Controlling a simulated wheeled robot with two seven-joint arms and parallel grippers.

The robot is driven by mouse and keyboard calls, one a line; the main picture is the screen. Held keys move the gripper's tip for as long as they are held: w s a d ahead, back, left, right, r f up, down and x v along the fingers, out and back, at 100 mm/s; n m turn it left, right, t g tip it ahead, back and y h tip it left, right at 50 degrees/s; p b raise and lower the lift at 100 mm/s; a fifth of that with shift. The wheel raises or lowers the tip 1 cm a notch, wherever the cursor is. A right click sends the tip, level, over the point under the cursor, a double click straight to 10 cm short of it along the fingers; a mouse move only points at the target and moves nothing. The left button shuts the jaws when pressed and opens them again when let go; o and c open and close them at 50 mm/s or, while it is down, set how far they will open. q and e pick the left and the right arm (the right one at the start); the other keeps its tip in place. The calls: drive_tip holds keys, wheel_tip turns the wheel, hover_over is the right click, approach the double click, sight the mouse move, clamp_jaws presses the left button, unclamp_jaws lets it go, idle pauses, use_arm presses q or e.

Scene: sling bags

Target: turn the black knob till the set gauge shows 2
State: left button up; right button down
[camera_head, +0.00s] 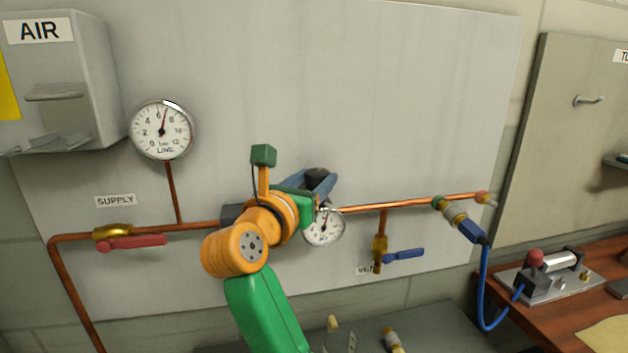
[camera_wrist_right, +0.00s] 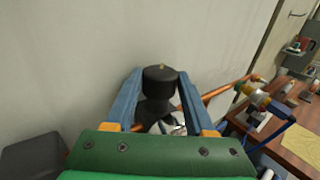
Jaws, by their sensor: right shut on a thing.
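The black knob (camera_head: 317,174) sits on the pipe fitting in front of the grey panel. In the right wrist view the knob (camera_wrist_right: 160,78) stands upright between the two blue fingers. My right gripper (camera_head: 319,182) is shut on the knob, one finger on each side. The set gauge (camera_head: 324,230), a small white dial, is just below the gripper. Its upper left part is hidden by my gripper, and its numbers are too small to read surely. In the right wrist view only a sliver of this dial shows under the knob. My left gripper is not in view.
The line gauge (camera_head: 161,130) at upper left has its needle a little past 6. A red-handled supply valve (camera_head: 130,243) is on the pipe at left. A blue-handled valve (camera_head: 403,255) hangs right of the set gauge. A blue hose (camera_head: 484,290) drops at right beside the wooden bench (camera_head: 540,325).

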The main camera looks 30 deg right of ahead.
idle(0.6)
drive_tip(key=c, duration=0.5)
unclamp_jaws()
drive_tip(key=shift+c, duration=0.2)
drive_tip(key=shift+s+a, duration=0.15)
drive_tip(key=shift+a, duration=0.1)
drive_tip(key=b+v, duration=0.2)
drive_tip(key=v, duration=0.4)
drive_tip(key=shift+s+a+b, duration=0.25)
drive_tip(key=shift+b, duration=0.05)
